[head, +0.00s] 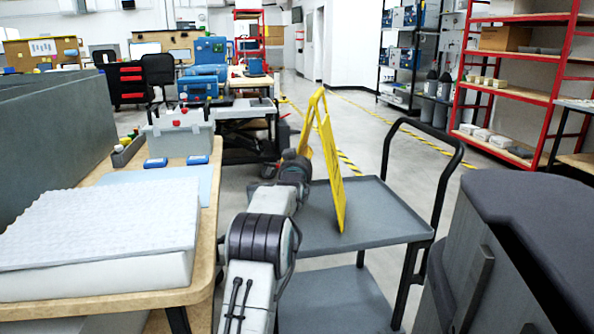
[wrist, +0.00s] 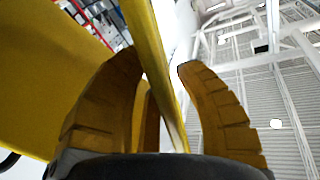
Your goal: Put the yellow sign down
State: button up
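The yellow sign (head: 330,165) is a folding sign standing roughly upright, its two panels slightly spread. In the head view it is over the grey cart (head: 385,215), and I cannot tell whether its lower edge touches the cart top. My gripper (head: 306,158) is at the sign's left side, largely hidden behind my arm. In the wrist view the sign (wrist: 150,50) passes between the two fingers of my gripper (wrist: 163,66). The fingertips close in on both sides of the panel, and the grip looks shut on it.
A wooden table (head: 208,245) with a white foam block (head: 100,225) is at the left. The cart's black handle (head: 445,180) rises at its right. A dark grey object (head: 540,250) fills the lower right. Open floor (head: 400,155) lies beyond the cart, before red shelves (head: 552,95).

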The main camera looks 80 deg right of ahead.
jog(key=a+p, duration=0.4)
jog(key=a, duration=0.6)
jog(key=shift+s+a+f+p, duration=0.15)
jog(key=shift+s+a+p, duration=0.1)
jog(key=shift+s+p, duration=0.1)
dwell(0.8)
